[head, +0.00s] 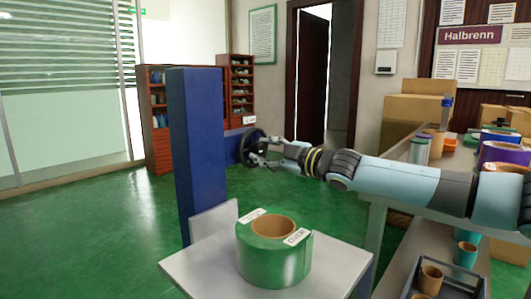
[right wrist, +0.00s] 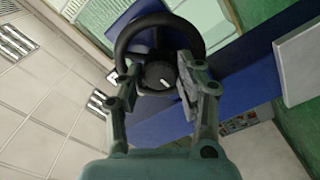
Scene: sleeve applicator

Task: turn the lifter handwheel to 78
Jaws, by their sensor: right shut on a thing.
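The lifter handwheel (head: 243,150) is a dark wheel on the side of the tall blue column (head: 197,145). In the right wrist view its black rim (right wrist: 160,19) arches above a dark hub (right wrist: 158,76) with a small white mark. My right gripper (head: 266,152) reaches the wheel from the right. In the right wrist view its two fingers (right wrist: 157,80) stand either side of the hub and are shut on the wheel; the exact contact is partly hidden. No scale number is readable. My left gripper is not in view.
A pale platform (head: 195,272) in front of the column carries a green roll (head: 272,265) with white labels, one reading "OVER". A bench (head: 375,210) with rolls and boxes stands at the right, below my right arm. Green floor is clear at the left.

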